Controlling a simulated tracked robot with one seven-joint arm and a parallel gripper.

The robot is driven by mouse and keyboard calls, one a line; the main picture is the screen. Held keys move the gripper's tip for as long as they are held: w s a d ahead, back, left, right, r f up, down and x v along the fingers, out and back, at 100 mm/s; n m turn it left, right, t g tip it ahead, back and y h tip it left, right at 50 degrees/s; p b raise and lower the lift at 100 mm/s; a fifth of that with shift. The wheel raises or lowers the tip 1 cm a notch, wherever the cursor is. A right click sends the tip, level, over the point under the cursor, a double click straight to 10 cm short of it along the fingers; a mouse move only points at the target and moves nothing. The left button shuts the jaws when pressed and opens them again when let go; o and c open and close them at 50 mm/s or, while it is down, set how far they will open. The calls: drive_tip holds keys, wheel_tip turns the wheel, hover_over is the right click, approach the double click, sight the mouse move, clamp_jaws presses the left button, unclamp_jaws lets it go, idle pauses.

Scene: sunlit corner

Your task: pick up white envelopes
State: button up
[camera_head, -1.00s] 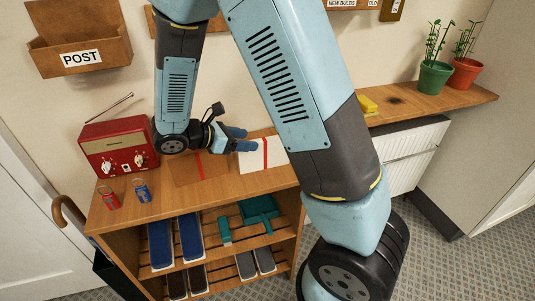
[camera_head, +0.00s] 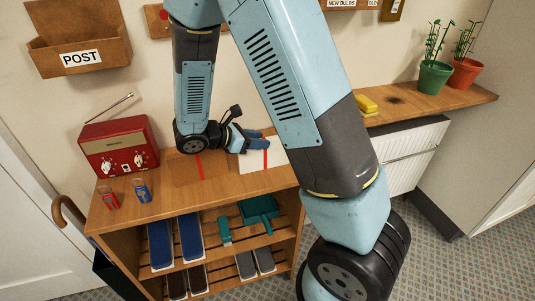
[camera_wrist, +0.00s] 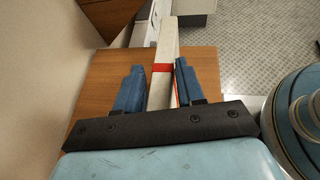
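The white envelopes (camera_head: 252,162) form a bundle with a red band, on the wooden shelf top right of the radio. In the wrist view the bundle (camera_wrist: 166,45) shows as a narrow white strip crossed by the red band. My gripper (camera_head: 264,141) is at the bundle, its blue fingers partly covering it in the head view. In the wrist view my gripper (camera_wrist: 158,72) is open, with one finger on each side of the bundle. A gap shows on the left side; the right finger is close to the bundle, and contact is unclear.
A brown bundle with a red band (camera_head: 188,172) lies left of the white one. A red radio (camera_head: 118,147) and two small keyed tags (camera_head: 141,190) stand further left. A wooden POST box (camera_head: 84,38) hangs on the wall. Plant pots (camera_head: 434,77) stand far right.

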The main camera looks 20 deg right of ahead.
clamp_jaws()
idle(0.4)
